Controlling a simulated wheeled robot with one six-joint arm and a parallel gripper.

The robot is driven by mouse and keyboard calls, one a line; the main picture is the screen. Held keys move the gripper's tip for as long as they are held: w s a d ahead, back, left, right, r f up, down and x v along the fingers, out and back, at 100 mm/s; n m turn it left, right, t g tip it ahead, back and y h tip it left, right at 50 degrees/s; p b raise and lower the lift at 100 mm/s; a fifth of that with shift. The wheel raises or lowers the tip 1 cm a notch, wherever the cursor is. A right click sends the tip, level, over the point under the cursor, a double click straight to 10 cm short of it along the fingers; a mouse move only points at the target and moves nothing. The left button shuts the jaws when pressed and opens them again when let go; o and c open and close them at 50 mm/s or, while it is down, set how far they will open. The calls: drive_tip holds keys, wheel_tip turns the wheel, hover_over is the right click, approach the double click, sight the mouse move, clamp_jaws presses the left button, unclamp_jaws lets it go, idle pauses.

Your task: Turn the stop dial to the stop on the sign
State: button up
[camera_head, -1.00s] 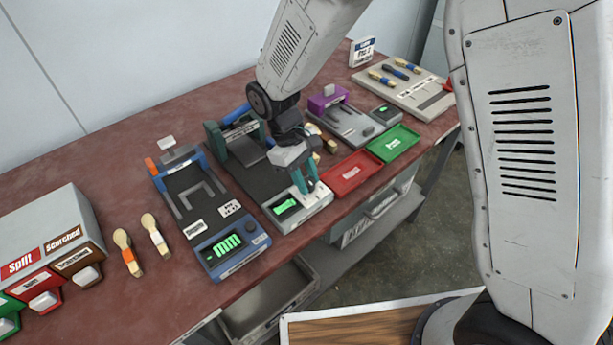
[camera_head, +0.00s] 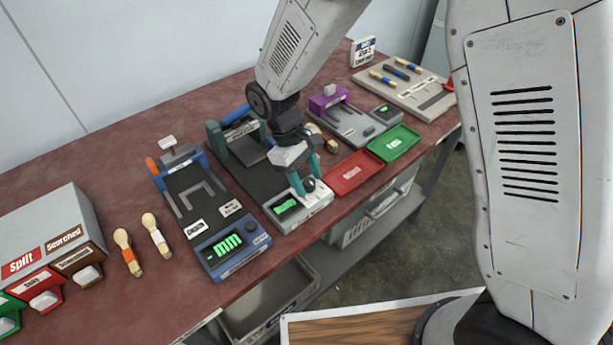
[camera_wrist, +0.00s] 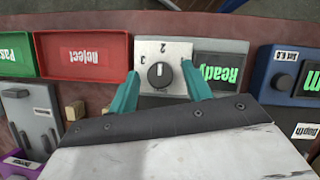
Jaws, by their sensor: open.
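The stop dial (camera_wrist: 161,75) is a dark round knob on a pale panel with numerals around it; 2 and 3 are readable. Its white pointer mark sits on the side toward the 2. The dial also shows in the head view (camera_head: 310,186). My gripper (camera_wrist: 160,82) is open, its teal fingers apart on either side of the dial. In the head view my gripper (camera_head: 306,178) is just above the panel; I cannot tell if the fingers touch the dial. A small white sign (camera_head: 363,52) stands at the back; its text is too small to read surely.
A green-lit Ready display (camera_wrist: 219,73) is beside the dial. A red Reject tray (camera_wrist: 84,66) and a green tray (camera_head: 394,143) lie on the other side. A blue press unit (camera_head: 233,249) is to the left. The bench front edge is close.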

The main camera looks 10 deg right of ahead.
drive_tip(key=v, duration=0.7)
drive_tip(key=shift+r, duration=0.35)
drive_tip(key=shift+a, duration=0.1)
drive_tip(key=shift+s+d+f+m, duration=0.1)
drive_tip(key=shift+s+d+m, duration=0.15)
drive_tip(key=shift+s, duration=0.3)
drive_tip(key=shift+s+d+f+m, duration=0.15)
drive_tip(key=shift+s+d, duration=0.2)
drive_tip(key=shift+s, duration=0.25)
drive_tip(key=s+d+r+m+t+y, duration=0.1)
drive_tip(key=s+d+r+m, duration=0.3)
drive_tip(key=s+d+r, duration=0.4)
drive_tip(key=s+d+r+m+t+y, duration=0.2)
drive_tip(key=s+d+r+m, duration=0.3)
drive_tip(key=s+d+r, duration=0.3)
drive_tip(key=s+d+t, duration=0.1)
drive_tip(key=s+d, duration=0.2)
drive_tip(key=d, duration=0.3)
drive_tip(key=shift+s+d+r, duration=0.15)
drive_tip(key=shift+s+r, duration=0.05)
drive_tip(key=shift+s, duration=0.05)
